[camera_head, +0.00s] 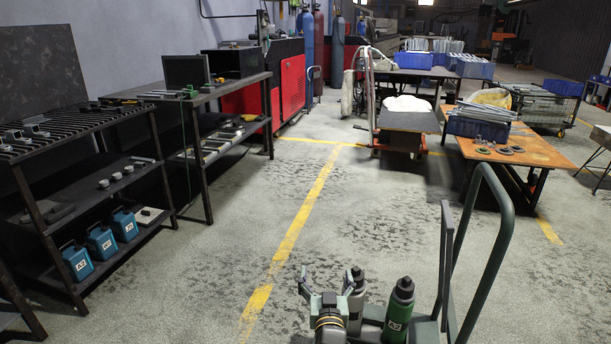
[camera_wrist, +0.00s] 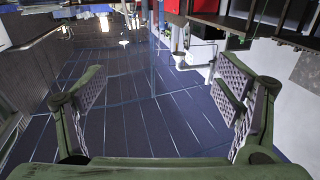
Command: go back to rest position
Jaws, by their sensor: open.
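My gripper (camera_head: 326,284) is at the bottom middle of the head view, with its two fingers spread apart and nothing between them. In the wrist view, both green fingers with grey ridged pads stand wide apart, and the gripper (camera_wrist: 162,90) is open and empty. Past the fingers the wrist view shows a dark lined surface and parts of the room. Most of my arm is out of sight in the head view.
A green bottle (camera_head: 398,312) and a greyish bottle (camera_head: 356,302) stand close right of my gripper, near upright green bars (camera_head: 490,240). A dark shelf (camera_head: 95,200) with blue containers (camera_head: 102,241) stands left. An orange-topped table (camera_head: 535,150) stands right. Floor (camera_head: 230,230) ahead is clear.

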